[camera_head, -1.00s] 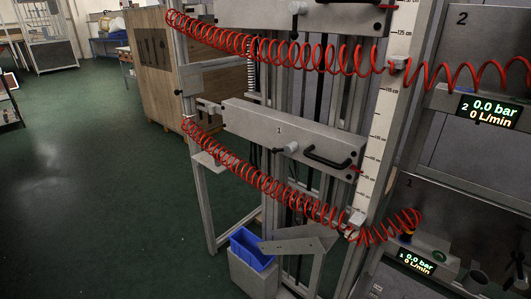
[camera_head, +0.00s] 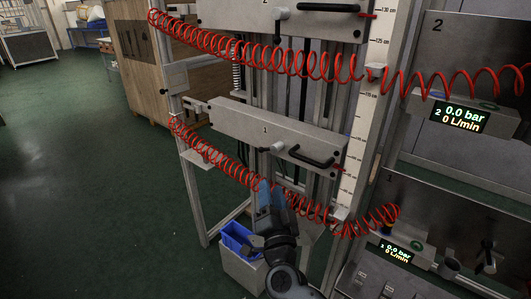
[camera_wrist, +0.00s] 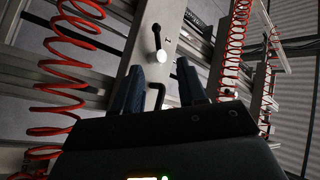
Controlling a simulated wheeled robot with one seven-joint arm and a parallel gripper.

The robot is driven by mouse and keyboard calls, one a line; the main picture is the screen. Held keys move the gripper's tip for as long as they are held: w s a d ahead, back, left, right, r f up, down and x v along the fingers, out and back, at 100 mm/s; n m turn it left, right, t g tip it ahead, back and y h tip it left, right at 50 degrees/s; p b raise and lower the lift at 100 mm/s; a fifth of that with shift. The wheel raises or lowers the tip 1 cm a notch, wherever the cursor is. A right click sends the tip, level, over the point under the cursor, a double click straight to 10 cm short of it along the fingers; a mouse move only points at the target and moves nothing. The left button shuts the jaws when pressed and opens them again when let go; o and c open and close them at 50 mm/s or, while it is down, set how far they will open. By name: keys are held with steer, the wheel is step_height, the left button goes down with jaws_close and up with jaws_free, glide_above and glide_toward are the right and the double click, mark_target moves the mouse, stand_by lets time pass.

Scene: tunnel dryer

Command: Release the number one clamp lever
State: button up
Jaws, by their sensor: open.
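The grey carriage plate marked 1 (camera_head: 240,122) spans the frame in the head view. The number one clamp lever (camera_head: 272,148) is a small pale lever on its front face. In the wrist view the lever shows a round white end (camera_wrist: 161,56) on a dark stem, beyond my fingertips. A black bar handle (camera_head: 312,157) sits right of the lever; part of it shows between my fingers in the wrist view (camera_wrist: 155,92). My gripper (camera_head: 278,193) is open and empty, below the lever in the head view and apart from it.
Red coiled hoses (camera_head: 220,160) hang across the frame, the lower one close to my gripper. A second carriage (camera_head: 240,15) is above. A blue bin (camera_head: 238,240) stands below. A panel with gauge displays (camera_head: 402,253) is at right. Green floor is open at left.

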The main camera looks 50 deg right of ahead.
mark_target(270, 148)
steer(key=w+d+r+m+g+h, duration=0.1)
steer(key=w+d+r+m, duration=0.1)
steer(key=w+d, duration=0.6)
steer(key=shift+w+r+m+g, duration=0.3)
steer(key=shift+w+r+g, duration=0.1)
steer(key=shift+r, duration=0.15)
steer(key=shift+c, duration=0.2)
jaws_close()
